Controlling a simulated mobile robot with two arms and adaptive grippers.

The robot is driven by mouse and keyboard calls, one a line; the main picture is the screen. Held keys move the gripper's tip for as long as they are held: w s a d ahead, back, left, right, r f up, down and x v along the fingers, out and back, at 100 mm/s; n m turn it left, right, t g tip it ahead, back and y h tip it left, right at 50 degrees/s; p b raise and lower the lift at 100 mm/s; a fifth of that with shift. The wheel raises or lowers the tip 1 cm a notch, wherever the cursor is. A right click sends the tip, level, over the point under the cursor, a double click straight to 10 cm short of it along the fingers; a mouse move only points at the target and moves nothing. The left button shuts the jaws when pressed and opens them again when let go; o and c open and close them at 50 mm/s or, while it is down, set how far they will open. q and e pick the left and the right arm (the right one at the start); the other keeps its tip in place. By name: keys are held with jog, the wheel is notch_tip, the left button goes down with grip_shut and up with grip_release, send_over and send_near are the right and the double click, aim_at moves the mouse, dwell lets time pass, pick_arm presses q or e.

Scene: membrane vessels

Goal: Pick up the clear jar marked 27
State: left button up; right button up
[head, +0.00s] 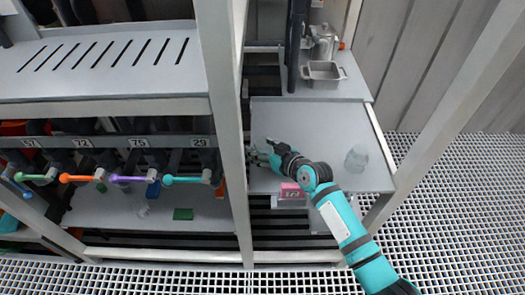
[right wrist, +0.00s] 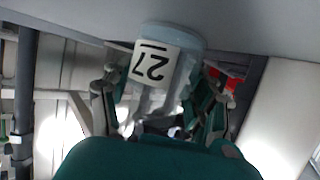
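The clear jar marked 27 (right wrist: 170,75) fills the middle of the right wrist view. Its white label reads upside down there. My right gripper (right wrist: 160,95) has its fingers spread on both sides of the jar, with a gap at the left finger; I cannot tell how deep the jar sits between them. In the head view my right gripper (head: 262,155) is low over the left part of the grey shelf, and I cannot make out the jar at its fingers. A clear jar (head: 356,158) stands on the right part of that shelf; its marking is unreadable. My left gripper is not in view.
A white post (head: 225,120) rises left of the gripper. Numbered coloured handles (head: 128,178) line the left rack.

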jog(key=c, duration=0.5)
jog(key=shift+o, duration=0.2)
jog(key=shift+r, duration=0.15)
